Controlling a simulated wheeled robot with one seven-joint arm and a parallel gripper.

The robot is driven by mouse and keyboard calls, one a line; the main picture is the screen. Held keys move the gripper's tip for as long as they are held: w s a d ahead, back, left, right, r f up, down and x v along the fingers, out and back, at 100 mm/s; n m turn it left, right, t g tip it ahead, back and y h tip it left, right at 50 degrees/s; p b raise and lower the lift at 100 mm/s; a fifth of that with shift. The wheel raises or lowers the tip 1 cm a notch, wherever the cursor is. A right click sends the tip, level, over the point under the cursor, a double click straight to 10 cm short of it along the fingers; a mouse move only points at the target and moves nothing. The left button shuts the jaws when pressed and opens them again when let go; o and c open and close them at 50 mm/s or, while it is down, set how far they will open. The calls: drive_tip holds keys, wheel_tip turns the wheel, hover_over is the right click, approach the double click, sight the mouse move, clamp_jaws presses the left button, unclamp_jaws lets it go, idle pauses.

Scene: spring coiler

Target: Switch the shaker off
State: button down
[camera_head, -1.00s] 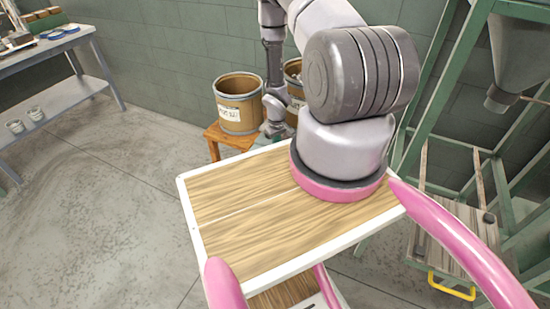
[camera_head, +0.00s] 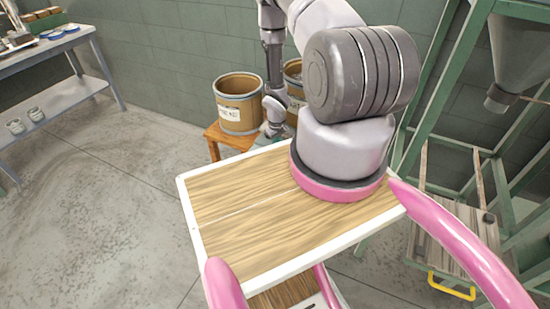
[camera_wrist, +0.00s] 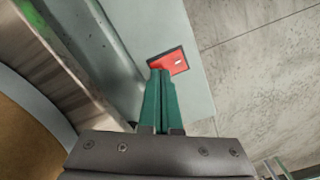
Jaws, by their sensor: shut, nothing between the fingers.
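A red switch (camera_wrist: 176,61) with a dark border and a small white mark sits on a grey-green panel (camera_wrist: 135,30) in the wrist view. My gripper (camera_wrist: 161,73) has green fingers pressed together with nothing between them. The fingertips overlap the lower left edge of the switch in the picture; I cannot tell whether they touch it. The switch is not visible in the head view, where the end of my arm is partly hidden behind the wooden-topped platform.
Two brown drums, one with a label (camera_head: 238,108), stand by the wall, the labelled one on a wooden stand (camera_head: 228,140). A workbench (camera_head: 45,48) is at the left. A green frame with a hopper (camera_head: 515,60) stands at the right. The floor at left is clear.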

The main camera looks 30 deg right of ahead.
drive_tip(key=shift+f, duration=0.55)
drive_tip(key=shift+r, duration=3.5)
